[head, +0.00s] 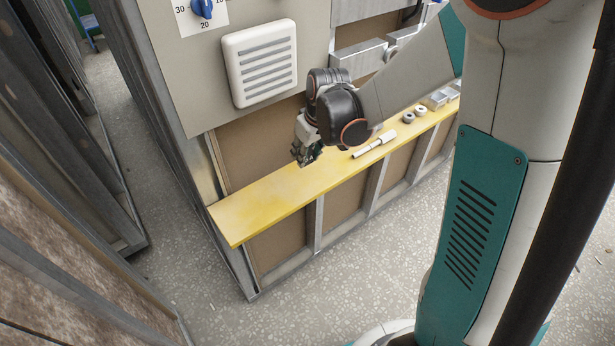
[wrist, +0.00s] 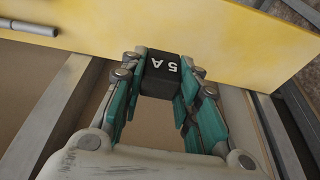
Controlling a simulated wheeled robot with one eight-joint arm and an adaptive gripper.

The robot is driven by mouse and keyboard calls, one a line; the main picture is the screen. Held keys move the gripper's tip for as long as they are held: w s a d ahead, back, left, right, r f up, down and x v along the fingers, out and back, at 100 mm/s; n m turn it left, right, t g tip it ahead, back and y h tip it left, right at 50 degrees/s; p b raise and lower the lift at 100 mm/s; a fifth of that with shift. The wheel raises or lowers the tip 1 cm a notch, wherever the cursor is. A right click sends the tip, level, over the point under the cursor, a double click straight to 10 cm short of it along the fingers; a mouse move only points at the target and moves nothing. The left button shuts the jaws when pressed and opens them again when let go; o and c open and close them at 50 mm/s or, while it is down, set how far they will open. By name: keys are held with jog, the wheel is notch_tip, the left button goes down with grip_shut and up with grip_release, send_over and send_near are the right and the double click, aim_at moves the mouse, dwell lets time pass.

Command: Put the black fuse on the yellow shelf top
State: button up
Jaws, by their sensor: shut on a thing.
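The black fuse (wrist: 162,76), marked "5 A", is between the fingertips of my gripper (wrist: 160,88) in the wrist view. My gripper is shut on it. The yellow shelf top (wrist: 225,40) lies just beyond the fuse in that view; I cannot tell whether the fuse touches it. In the head view, my gripper (head: 307,155) is at the back edge of the yellow shelf top (head: 262,205), near its middle. The fuse is too small and hidden to make out there.
A white and grey cylinder (head: 374,144) lies on the shelf right of my gripper; it also shows in the wrist view (wrist: 30,27). Small rings (head: 414,112) and metal blocks (head: 438,98) are farther right. The shelf's left part is clear. A white vent (head: 260,63) is on the panel above.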

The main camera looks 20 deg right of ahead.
jog(key=shift+f+b, duration=1.3)
jog(key=shift+f, duration=2.7)
jog(key=shift+f, duration=0.1)
jog(key=o, duration=0.9)
jog(key=shift+c, duration=0.2)
jog(key=p+v, duration=0.5)
jog(key=v, duration=0.8)
jog(key=s+r+m+t, duration=0.1)
jog(key=s+r+t, duration=0.1)
jog(key=s+r, duration=0.4)
jog(key=s+a+r+m+t+h, duration=0.1)
jog(key=s+r, duration=0.5)
jog(key=s, duration=0.6)
jog(key=shift+a+m+t, duration=0.25)
jog(key=shift+m+t, duration=0.25)
jog(key=shift+m, duration=0.3)
